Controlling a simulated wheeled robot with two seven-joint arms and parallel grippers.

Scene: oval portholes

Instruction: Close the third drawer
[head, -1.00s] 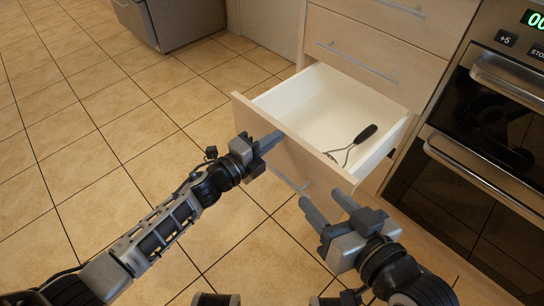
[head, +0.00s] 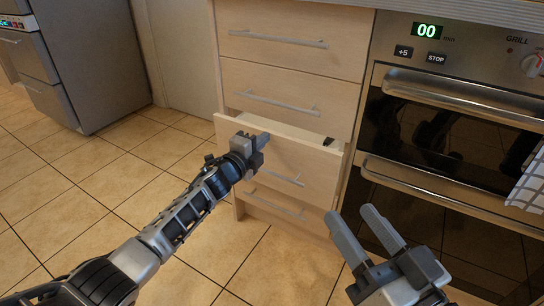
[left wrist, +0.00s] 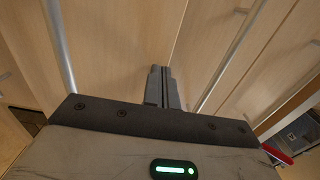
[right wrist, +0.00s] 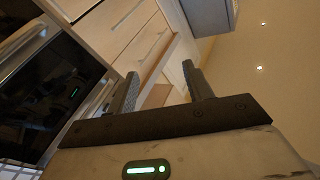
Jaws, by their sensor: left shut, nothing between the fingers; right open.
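The third drawer (head: 288,163) of the light wood unit is slightly open in the head view. A thin strip of its white inside and the dark end of a utensil handle (head: 328,142) show above its front. My left gripper (head: 264,138) is shut and empty, its fingertips at the upper part of the drawer front; I cannot tell whether they touch it. In the left wrist view its fingers (left wrist: 164,76) are together before wood panels. My right gripper (head: 356,214) is open and empty, right of and in front of the drawer; it also shows in the right wrist view (right wrist: 160,76).
Two shut drawers (head: 290,70) sit above and another (head: 270,203) below. An oven (head: 450,130) with bar handles and a hanging checked towel (head: 527,182) stands at the right. A grey appliance (head: 85,65) stands at the back left. The tiled floor (head: 110,190) is clear at the left.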

